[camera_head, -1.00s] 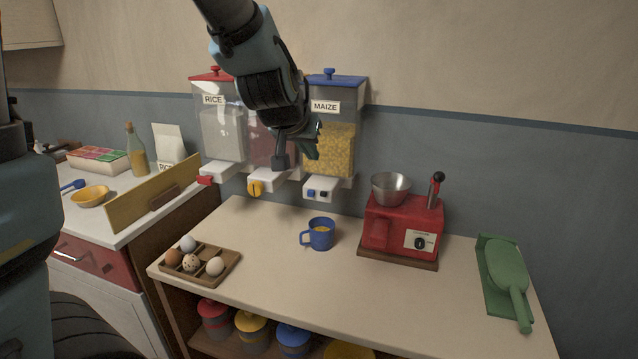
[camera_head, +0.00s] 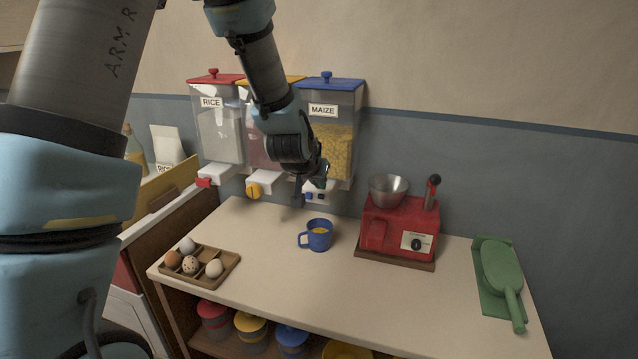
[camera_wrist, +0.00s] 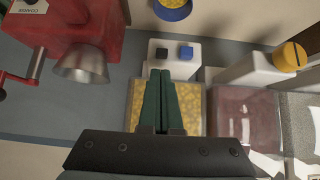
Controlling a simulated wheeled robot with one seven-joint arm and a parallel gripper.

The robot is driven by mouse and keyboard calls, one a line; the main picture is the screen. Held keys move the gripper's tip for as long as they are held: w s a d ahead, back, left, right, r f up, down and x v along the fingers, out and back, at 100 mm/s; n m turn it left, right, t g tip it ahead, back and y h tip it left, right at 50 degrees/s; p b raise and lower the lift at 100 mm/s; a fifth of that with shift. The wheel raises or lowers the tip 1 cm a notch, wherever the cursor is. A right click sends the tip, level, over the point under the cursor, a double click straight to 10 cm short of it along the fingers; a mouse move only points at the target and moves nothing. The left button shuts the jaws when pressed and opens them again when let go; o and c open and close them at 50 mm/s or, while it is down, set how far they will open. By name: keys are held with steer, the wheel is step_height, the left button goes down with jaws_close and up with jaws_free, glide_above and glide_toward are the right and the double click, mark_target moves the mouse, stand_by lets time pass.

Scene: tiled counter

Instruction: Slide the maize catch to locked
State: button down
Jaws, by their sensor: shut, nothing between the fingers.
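The maize dispenser (camera_head: 332,140) is a clear bin with a blue lid and a MAIZE label, full of yellow grain. Its white outlet block (camera_wrist: 150,66) carries a blue square piece (camera_wrist: 186,53) and a dark square (camera_wrist: 162,54) side by side. I cannot tell whether the blue piece is at its locked end. My gripper (camera_head: 322,172) is in front of the dispenser's lower part and partly hides it in the head view. In the wrist view its green fingers (camera_wrist: 162,74) are shut and empty, with tips just short of the dark square; contact is not clear.
A blue mug (camera_head: 319,236) with yellow contents stands on the counter below. A red machine with a metal bowl (camera_head: 388,190) is to the right. The rice dispenser (camera_head: 220,135) and a middle one with a yellow knob (camera_head: 254,190) are left. An egg tray (camera_head: 226,273) lies front left.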

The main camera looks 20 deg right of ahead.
steer(key=shift+f, duration=0.7)
